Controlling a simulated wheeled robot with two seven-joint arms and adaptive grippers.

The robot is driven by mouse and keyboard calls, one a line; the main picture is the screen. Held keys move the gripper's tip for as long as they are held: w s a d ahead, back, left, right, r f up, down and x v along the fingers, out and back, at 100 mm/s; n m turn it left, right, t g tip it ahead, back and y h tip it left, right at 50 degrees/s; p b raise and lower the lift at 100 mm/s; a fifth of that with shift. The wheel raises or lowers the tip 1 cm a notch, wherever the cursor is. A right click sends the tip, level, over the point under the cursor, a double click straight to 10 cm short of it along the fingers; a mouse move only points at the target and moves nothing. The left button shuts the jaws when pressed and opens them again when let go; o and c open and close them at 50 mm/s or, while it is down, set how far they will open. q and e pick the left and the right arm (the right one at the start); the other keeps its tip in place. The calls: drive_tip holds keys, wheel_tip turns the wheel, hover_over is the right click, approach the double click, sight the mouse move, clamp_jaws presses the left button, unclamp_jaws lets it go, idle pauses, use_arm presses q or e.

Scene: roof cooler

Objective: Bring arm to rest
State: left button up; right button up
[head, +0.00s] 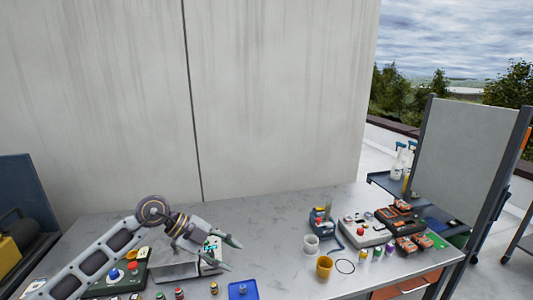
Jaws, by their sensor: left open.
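My left arm comes in from the lower left, and my left gripper (233,255) is at its end above the grey table (265,215). The fingers are spread apart and point right, with nothing seen between them. Behind and below the gripper is a light grey box-like thing (175,268), partly hidden by the arm. My right gripper is not in view.
A green panel with buttons (112,282) lies at left. Devices and orange-black packs (408,245) crowd the right. The table's back middle is clear.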

use_arm(q)
drive_tip(key=d+r+n+t+h, duration=0.3)
drive_tip(key=d+r+t+h, duration=0.4)
drive_tip(key=d+r+h, duration=0.4)
drive_tip(key=w+a+f+n+t+y, duration=0.2)
drive_tip(key=w+a+n+t+y, duration=0.2)
drive_tip(key=a+n+t+y, duration=1.1)
drive_tip(key=s+a+f+n+g+y, duration=0.1)
drive_tip(key=a+f+n+g+y, duration=0.2)
drive_tip(key=f, duration=0.3)
drive_tip(key=s+a+f+n+g+y, duration=0.2)
drive_tip(key=a+f+n+g+y, duration=0.15)
drive_tip(key=f, duration=0.25)
drive_tip(key=s+f+g+h, duration=0.1)
drive_tip(key=s+f+g, duration=1.2)
drive_tip(key=s+f, duration=0.85)
drive_tip(key=s+f+m+g, duration=0.1)
drive_tip(key=s+f, duration=0.1)
drive_tip(key=f, duration=1.3)
drive_tip(key=s+f, duration=0.2)
drive_tip(key=f, duration=1.4)
drive_tip(key=s+a+f, duration=0.2)
drive_tip(key=s+f, duration=0.8)
drive_tip(key=s, duration=0.1)
drive_tip(key=s+a+f+g, duration=0.1)
drive_tip(key=s+a+f, duration=0.2)
drive_tip(key=s+f, duration=0.7)
drive_tip(key=shift+s, duration=0.6)
